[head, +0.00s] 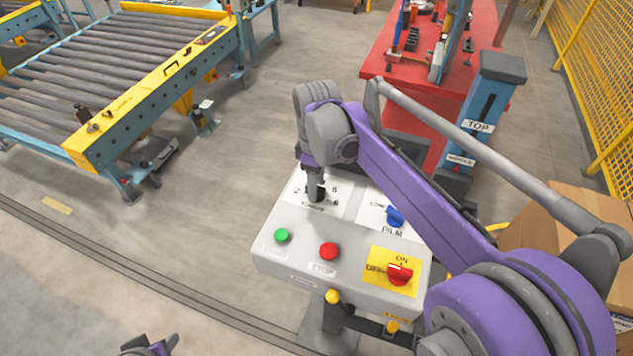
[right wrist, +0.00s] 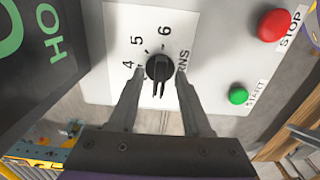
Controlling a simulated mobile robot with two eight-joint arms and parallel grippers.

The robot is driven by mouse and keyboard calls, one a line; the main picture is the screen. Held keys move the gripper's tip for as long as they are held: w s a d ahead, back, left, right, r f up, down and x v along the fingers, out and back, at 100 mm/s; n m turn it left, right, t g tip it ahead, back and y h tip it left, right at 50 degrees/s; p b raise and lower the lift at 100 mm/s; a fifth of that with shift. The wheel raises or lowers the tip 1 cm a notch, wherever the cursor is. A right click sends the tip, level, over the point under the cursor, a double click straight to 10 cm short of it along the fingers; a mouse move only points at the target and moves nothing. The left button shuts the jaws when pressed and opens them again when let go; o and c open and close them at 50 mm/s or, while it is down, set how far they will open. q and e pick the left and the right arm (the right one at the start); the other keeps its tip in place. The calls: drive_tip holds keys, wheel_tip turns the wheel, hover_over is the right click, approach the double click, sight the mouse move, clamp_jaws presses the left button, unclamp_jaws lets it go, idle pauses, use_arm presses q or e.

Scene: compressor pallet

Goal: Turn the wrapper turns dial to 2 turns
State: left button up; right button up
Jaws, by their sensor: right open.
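The turns dial (right wrist: 158,68) is a black knob on a white plate in the right wrist view, with 4, 5 and 6 printed around it. Its ridge extends toward the bottom of that view; the number it points at is hidden. My right gripper (right wrist: 160,76) is open, with one fingertip on each side of the knob; contact cannot be told. In the head view my right gripper (head: 316,192) comes down over the dial's plate at the back left of the grey control box (head: 275,255), hiding most of the knob. Part of my left arm (head: 150,346) shows at the bottom edge; its fingers are not visible.
The box also has a green button (head: 282,235), a red button (head: 329,251), a blue film switch (head: 395,216) and a red on/off switch (head: 400,275). A roller conveyor (head: 110,120) stands at left, a red table (head: 430,75) behind, a cardboard box (head: 560,225) at right.

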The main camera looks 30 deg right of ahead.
wheel_tip(320, 180, up, 11)
drive_tip(key=shift+p, duration=0.35)
drive_tip(key=shift+s+f, duration=0.1)
drive_tip(key=shift+f, duration=0.1)
idle(0.4)
